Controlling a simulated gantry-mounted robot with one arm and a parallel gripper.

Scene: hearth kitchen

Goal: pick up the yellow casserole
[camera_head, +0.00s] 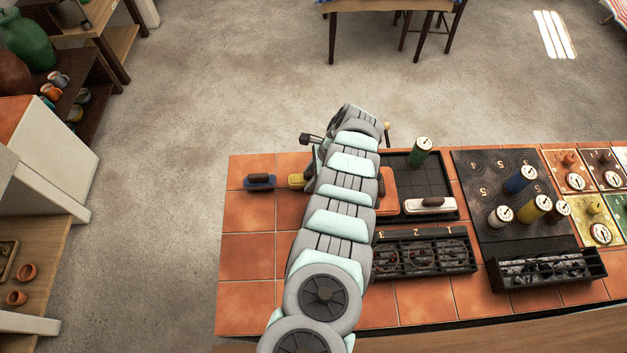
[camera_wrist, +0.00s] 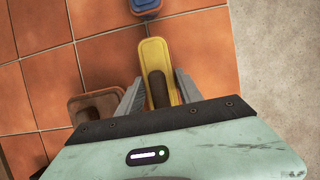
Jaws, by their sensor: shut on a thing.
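The yellow casserole (camera_wrist: 154,52) shows in the wrist view as a small oblong yellow piece with a brown handle on top. It lies between the two fingers of my gripper (camera_wrist: 157,88), which is shut on it. In the head view only a bit of the yellow casserole (camera_head: 296,181) shows on the tiled counter, left of my arm. My arm hides the rest of it and the gripper's fingers there. I cannot tell whether the casserole touches the tiles.
A blue piece (camera_head: 259,182) with a dark handle sits left of the casserole on the orange tiles (camera_head: 247,249).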

